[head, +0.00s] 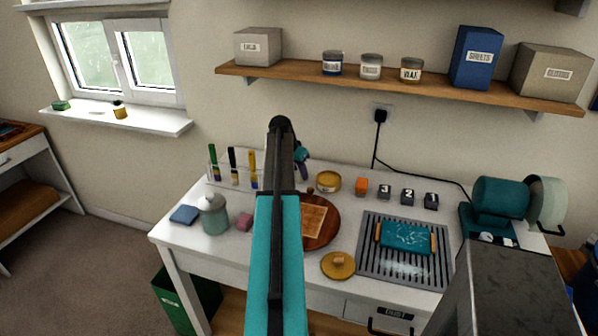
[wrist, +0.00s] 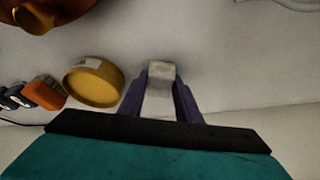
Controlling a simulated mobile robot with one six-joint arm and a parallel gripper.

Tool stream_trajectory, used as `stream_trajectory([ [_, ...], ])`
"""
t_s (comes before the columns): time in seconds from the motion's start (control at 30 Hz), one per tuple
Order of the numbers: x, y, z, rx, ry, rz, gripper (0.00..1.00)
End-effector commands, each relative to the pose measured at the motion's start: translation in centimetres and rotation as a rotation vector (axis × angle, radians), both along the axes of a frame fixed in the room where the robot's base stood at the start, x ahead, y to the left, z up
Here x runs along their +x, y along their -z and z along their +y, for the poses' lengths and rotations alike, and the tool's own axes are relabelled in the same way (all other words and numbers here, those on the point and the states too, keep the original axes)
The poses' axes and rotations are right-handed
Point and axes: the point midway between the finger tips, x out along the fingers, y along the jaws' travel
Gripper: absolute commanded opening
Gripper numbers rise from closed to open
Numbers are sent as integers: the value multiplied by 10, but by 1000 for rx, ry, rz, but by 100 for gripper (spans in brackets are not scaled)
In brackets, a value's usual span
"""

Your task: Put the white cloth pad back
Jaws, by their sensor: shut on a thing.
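My gripper (wrist: 160,95) is shut on the white cloth pad (wrist: 160,72), which sticks out past the purple fingers in the wrist view. In the head view my gripper (head: 301,155) is small and partly behind my arm, over the back of the white bench; I cannot make out the pad there. A round yellow tin (head: 328,181) stands without a lid just right of my gripper. It also shows in the wrist view (wrist: 92,84), left of the fingers and apart from them. A yellow lid with a knob (head: 338,265) lies at the bench's front.
A round wooden board (head: 325,232) lies behind my arm. A teal block sits on a grey grate (head: 372,255) at right. An orange block (head: 361,186) and numbered dark blocks (head: 408,196) stand right of the tin. Upright tubes (head: 233,167) stand at left.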

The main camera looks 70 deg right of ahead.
Motion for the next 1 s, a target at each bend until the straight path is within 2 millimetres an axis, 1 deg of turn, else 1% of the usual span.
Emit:
stream_trajectory([
  [0.17, 0, 3, 0, 0, -1, 0, 13],
  [0.2, 0, 3, 0, 0, -1, 0, 34],
  [0.3, 1, 3, 0, 0, -1, 0, 49],
  [0.6, 1, 2, 0, 0, -1, 0, 49],
  [0.77, 1, -2, 1, 0, -2, 0, 49],
  [0.87, 2, -7, 3, 0, -2, 0, 49],
  [1.0, 4, -19, 8, -1, -3, -1, 49],
])
